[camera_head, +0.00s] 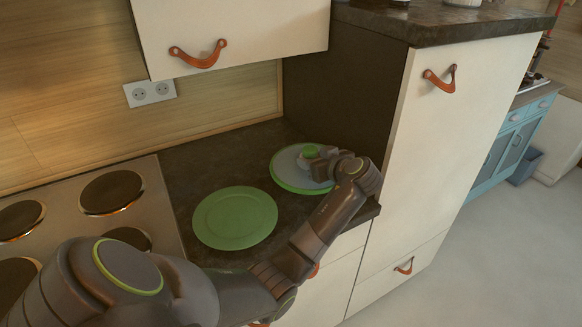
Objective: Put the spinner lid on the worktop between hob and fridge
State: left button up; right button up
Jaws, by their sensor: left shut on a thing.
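The spinner lid (287,169) is a round, pale grey disc with a green rim and a green knob. It is at the back right of the dark worktop (190,168), between the hob (68,192) and the tall fridge cabinet (445,145). My left gripper (320,160) is shut on the lid near its knob; the wrist hides the lid's right part. The lid looks level, at or just above the worktop; I cannot tell if it touches. My right gripper is not in view.
A flat green plate (235,218) lies on the worktop left of the lid, close to it. A white wall cupboard (235,35) hangs above. The fridge cabinet's dark side panel (340,85) stands close behind the lid. A narrow worktop strip beside the hob is clear.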

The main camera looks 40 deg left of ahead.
pick_arm(q)
notch_tip(320, 180, down, 6)
jog(key=shift+f+p, duration=0.15)
jog(key=shift+p, duration=0.35)
jog(key=shift+f, duration=0.15)
jog(key=shift+f, duration=0.1)
jog(key=o, duration=1.1)
jog(key=shift+s+d, duration=0.15)
jog(key=shift+d, duration=0.15)
jog(key=b+v, duration=0.2)
jog(key=v, duration=0.8)
jog(key=shift+s+d+r+b, duration=0.2)
jog(key=shift+d+r+b, duration=0.05)
jog(key=shift+r+b, duration=0.05)
jog(key=shift+s+d+r, duration=0.15)
jog(key=shift+d+r, duration=0.1)
jog(key=shift+d, duration=0.05)
